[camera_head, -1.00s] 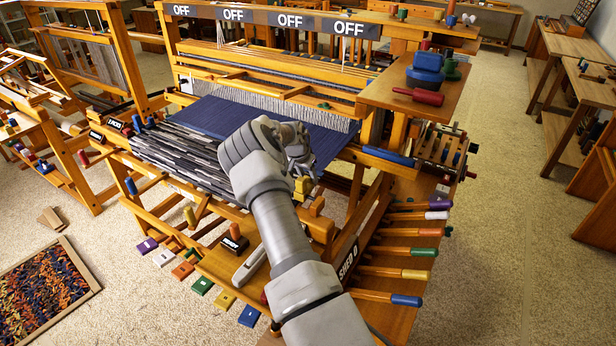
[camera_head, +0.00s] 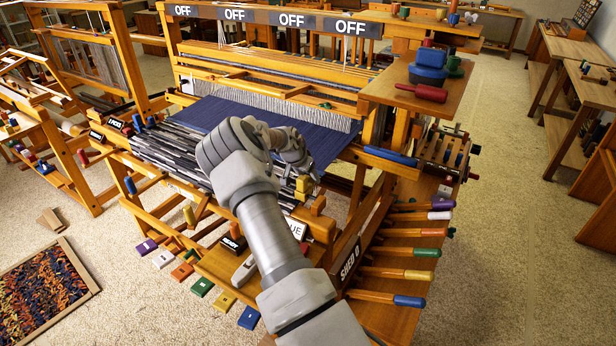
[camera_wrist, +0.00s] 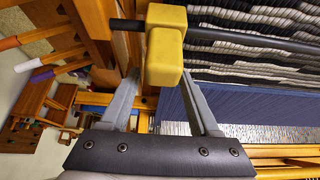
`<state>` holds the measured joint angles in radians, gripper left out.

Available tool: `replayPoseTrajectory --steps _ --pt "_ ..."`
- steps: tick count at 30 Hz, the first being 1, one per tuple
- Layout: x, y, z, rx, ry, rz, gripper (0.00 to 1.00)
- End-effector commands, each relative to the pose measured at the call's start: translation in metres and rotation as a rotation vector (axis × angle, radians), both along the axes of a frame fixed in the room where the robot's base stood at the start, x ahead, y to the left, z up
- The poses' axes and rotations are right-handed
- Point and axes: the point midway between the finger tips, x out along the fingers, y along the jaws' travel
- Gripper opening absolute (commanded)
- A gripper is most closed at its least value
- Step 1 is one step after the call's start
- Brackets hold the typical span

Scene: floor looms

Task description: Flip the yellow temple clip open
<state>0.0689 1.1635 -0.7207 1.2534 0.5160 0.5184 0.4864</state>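The yellow temple clip (camera_wrist: 166,45) is a blocky piece on a dark bar (camera_wrist: 245,39) at the edge of the cloth in the wrist view. In the head view it shows as a small yellow block (camera_head: 302,186) at the right front corner of the cloth. My gripper (camera_wrist: 158,78) is open, its two fingers spread to either side of the clip's lower end. A gap shows between the left finger and the clip. The right fingertip is partly behind the clip, so contact there is unclear. In the head view my gripper (camera_head: 300,172) is just above the clip, partly hidden by my wrist.
Blue cloth (camera_head: 330,142) and dark striped weaving (camera_head: 178,150) lie beside the clip. A wooden block (camera_head: 318,205) stands close to its right. Wooden levers with coloured handles (camera_head: 418,253) stick out at the right. The floor farther right is clear.

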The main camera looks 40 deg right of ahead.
Motion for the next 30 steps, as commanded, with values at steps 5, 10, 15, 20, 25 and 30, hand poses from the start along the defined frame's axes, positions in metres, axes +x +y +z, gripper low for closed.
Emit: replayPoseTrajectory --steps 5,10,15,20,25,30 --pt "0.0 0.0 0.0 0.0 0.0 0.0 0.65" --pt "0.0 0.001 0.002 0.0 -0.001 0.001 0.65" --pt "-0.002 0.01 0.017 -0.001 -0.003 0.002 0.65" --pt "-0.008 0.024 0.044 -0.001 -0.004 0.002 0.65" --pt "-0.016 0.042 0.076 0.001 -0.004 0.003 0.65" --pt "-0.023 0.06 0.11 0.0 -0.003 0.003 0.65"
